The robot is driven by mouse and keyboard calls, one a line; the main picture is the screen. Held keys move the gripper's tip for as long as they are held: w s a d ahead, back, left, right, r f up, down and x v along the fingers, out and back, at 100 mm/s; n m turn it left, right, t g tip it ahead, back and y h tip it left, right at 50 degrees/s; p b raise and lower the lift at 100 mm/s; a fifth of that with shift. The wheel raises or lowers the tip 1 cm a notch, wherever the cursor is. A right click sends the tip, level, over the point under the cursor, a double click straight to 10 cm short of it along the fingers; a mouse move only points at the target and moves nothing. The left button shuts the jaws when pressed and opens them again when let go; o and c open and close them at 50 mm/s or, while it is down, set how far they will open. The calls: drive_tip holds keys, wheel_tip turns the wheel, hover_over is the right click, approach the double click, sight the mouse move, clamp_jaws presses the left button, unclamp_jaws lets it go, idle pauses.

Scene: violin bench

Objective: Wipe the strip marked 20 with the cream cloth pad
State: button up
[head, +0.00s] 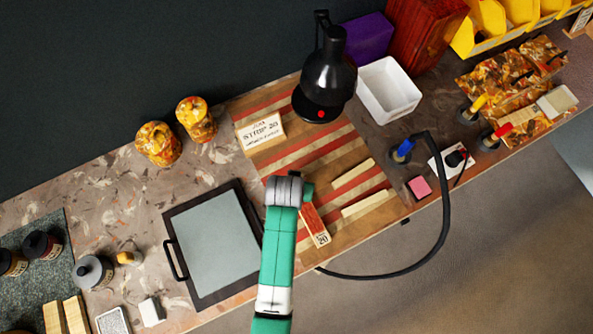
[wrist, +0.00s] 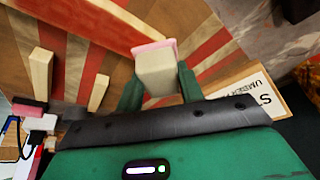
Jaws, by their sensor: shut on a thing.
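The red strip (head: 311,220) with a pale label reading 20 lies on the striped board, partly hidden by my arm. It also shows as a long red bar in the wrist view (wrist: 95,18). My gripper (wrist: 160,85) is shut on a cream block with a pink lower edge (wrist: 158,72). The pink edge is right at the strip's end; I cannot tell whether they touch. I cannot tell whether this block is the cream cloth pad. In the head view my gripper (head: 307,190) is over the strip's far end and the held block is hidden.
Two plain wooden strips (head: 353,173) (head: 367,203) lie to the right. A STRIP 20 card (head: 261,131) stands behind, near a black lamp (head: 327,80) and white bin (head: 389,90). A grey-topped tray (head: 212,240) is left. A pink pad (head: 419,187) and black cable (head: 446,220) are right.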

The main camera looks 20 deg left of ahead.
drive_tip(key=shift+r+p, duration=3)
drive_tip(key=shift+r, duration=0.55)
